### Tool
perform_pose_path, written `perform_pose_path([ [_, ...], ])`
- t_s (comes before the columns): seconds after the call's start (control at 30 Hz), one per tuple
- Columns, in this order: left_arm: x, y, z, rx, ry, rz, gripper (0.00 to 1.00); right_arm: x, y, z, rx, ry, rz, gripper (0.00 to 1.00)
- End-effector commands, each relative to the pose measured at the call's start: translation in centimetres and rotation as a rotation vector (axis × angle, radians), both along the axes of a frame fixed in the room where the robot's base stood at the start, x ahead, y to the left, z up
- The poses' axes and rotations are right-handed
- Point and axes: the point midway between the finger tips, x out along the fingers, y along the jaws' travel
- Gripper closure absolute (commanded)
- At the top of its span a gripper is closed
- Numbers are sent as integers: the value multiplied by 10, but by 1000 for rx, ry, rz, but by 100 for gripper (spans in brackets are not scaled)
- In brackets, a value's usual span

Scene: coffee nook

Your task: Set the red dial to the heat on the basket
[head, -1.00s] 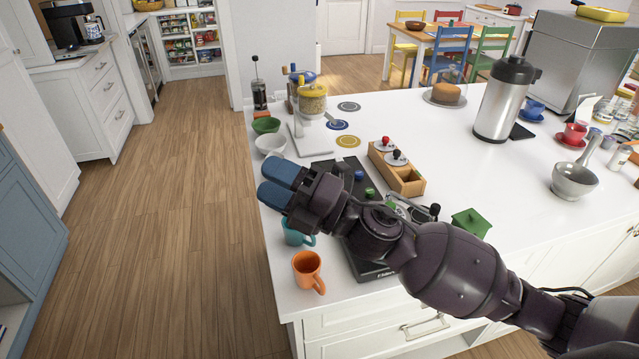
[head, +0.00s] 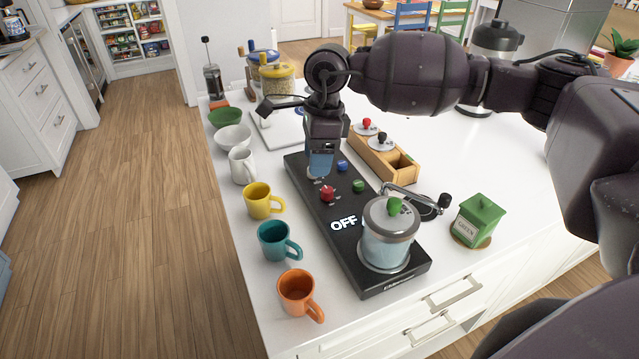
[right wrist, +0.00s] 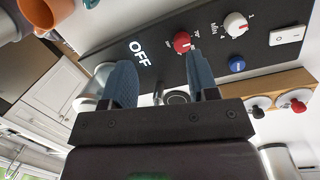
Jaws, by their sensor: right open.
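The red dial (head: 327,194) sits on the black appliance panel (head: 335,215), which shows the word OFF. My right gripper (head: 321,165) points down over the panel, just behind the red dial in the head view. In the right wrist view the open fingers (right wrist: 160,75) straddle empty space. The red dial (right wrist: 182,42) shows just beyond them, close to the right fingertip; contact cannot be told. Small markings ring the dial, too small to read fully. I cannot make out a basket or a heat marked on one. My left gripper is not in view.
Blue (head: 342,166) and green (head: 358,186) buttons and a white dial (right wrist: 236,24) are close by. Several mugs, including an orange one (head: 297,293), line the left. A wooden box (head: 390,160) stands to the right.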

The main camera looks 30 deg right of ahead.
Motion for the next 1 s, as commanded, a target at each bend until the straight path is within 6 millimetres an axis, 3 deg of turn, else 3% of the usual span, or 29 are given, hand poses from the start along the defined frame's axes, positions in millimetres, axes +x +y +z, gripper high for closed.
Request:
perform_pose_path([
  [0.1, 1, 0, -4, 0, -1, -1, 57, 8, -25, 6, -107, -8, -6, 46],
  [0.27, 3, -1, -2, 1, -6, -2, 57, 9, -34, 5, -146, -8, -9, 46],
  [0.8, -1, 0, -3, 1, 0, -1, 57, 6, -31, -75, -141, -7, -8, 46],
  [1.0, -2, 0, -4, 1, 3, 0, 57, 5, -31, -94, -141, -7, -8, 46],
])
